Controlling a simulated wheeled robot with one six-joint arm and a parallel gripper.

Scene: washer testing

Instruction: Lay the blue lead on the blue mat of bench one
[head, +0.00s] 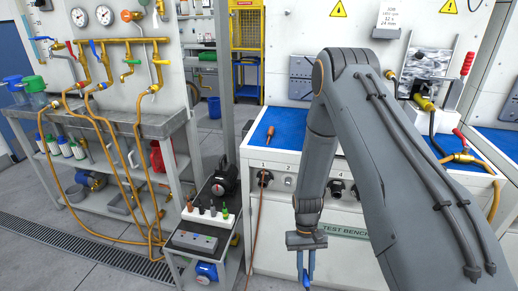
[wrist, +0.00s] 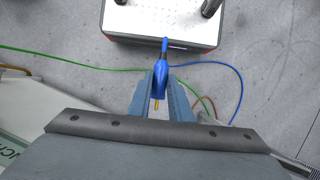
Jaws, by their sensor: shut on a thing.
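The blue lead's plug (wrist: 163,75) is in the wrist view, a blue tapered body with a gold tip pointing towards my wrist. Its thin blue cable (wrist: 238,85) curves away to the right over the grey floor. My gripper (head: 306,272) is shut on the plug, one finger on each side. In the head view the gripper hangs low in front of the test bench, below the level of its top. The blue mat (head: 285,121) lies on the bench top, partly hidden by my arm. A brown-handled plug (head: 269,135) lies on the mat's left part.
A small trolley (head: 195,240) with several upright plugs (head: 208,209) stands left of the bench. A brown cable (head: 259,215) hangs down the bench front. In the wrist view, a white-topped box (wrist: 160,22) lies ahead, and a green cable (wrist: 75,60) crosses the floor.

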